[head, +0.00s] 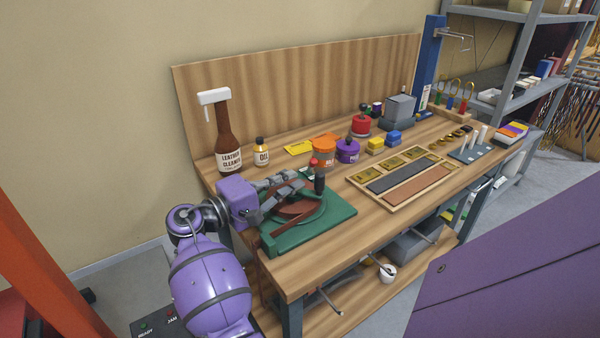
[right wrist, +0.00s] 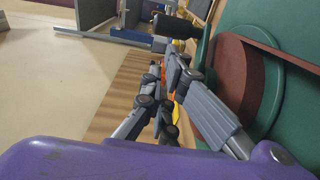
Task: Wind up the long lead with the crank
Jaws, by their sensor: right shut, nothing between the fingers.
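The winder is a green base (head: 325,222) at the near left end of the bench, with a round brown reel (head: 296,209) on it. A brown strap, seemingly the lead (head: 283,236), runs out from the reel to the base's near left edge. The crank's black upright handle (head: 319,183) stands at the reel's far side; it also shows in the right wrist view (right wrist: 174,28). My right gripper (head: 296,184) is shut and empty, low over the reel, its fingertips just left of the handle. Contact cannot be told. My left gripper is not in view.
Behind the winder stand an orange tin (head: 325,154), a purple tin (head: 347,151), a cleaner bottle (head: 228,145) and an oil bottle (head: 261,153). A wooden tray (head: 378,205) lies to the right. The bench's front strip (head: 330,255) is clear.

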